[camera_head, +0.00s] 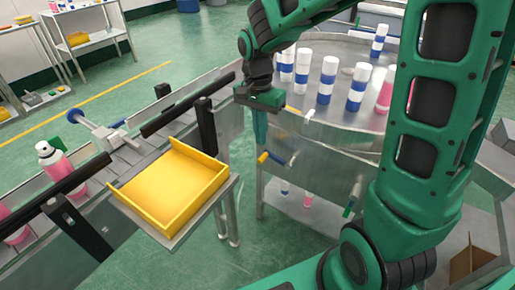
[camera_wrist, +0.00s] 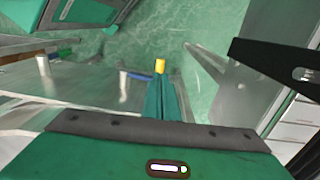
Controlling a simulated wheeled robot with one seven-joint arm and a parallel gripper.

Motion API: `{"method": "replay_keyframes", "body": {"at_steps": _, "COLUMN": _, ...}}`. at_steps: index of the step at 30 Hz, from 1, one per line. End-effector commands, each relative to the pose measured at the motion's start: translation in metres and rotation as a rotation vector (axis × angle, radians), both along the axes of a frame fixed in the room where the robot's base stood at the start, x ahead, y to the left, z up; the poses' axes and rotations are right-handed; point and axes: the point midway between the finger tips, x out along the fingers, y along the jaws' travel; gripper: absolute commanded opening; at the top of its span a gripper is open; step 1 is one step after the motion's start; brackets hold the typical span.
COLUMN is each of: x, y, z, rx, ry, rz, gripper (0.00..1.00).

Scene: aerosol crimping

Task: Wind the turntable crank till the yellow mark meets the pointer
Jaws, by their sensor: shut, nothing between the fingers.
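The round metal turntable (camera_head: 345,118) stands at the upper right in the head view, bearing several white-and-blue cans and a pink one. On the cabinet side below it, a blue crank arm (camera_head: 278,160) ends in a yellow knob (camera_head: 263,157). My gripper (camera_head: 261,140) points down, shut and empty, with its tips close to the knob. In the wrist view the knob (camera_wrist: 160,66) shows just beyond the shut fingertips (camera_wrist: 165,80); I cannot tell whether they touch. A small yellow piece (camera_head: 293,110) shows near the turntable's front edge. I cannot make out which piece is the pointer.
A yellow tray (camera_head: 172,188) sits on a stand left of my gripper. A conveyor (camera_head: 115,170) with pink cans runs along the left. A small green-ended handle (camera_head: 347,212) shows lower on the cabinet. Green floor lies open between stand and cabinet.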

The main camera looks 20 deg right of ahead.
Motion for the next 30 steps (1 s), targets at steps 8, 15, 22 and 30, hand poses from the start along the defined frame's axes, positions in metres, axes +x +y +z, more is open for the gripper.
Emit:
{"method": "replay_keyframes", "body": {"at_steps": 8, "x": -0.003, "y": -0.001, "z": -0.041, "rx": 0.000, "ry": 0.002, "rz": 0.001, "gripper": 0.00}}
{"method": "replay_keyframes", "body": {"at_steps": 15, "x": -0.003, "y": -0.002, "z": -0.052, "rx": -0.001, "ry": -0.001, "rz": 0.001, "gripper": 0.00}}
{"method": "replay_keyframes", "body": {"at_steps": 22, "x": -0.002, "y": -0.001, "z": -0.052, "rx": -0.001, "ry": -0.001, "rz": 0.001, "gripper": 0.00}}
{"method": "replay_keyframes", "body": {"at_steps": 30, "x": 0.000, "y": -0.015, "z": -0.056, "rx": -0.019, "ry": 0.027, "rz": -0.020, "gripper": 0.00}}
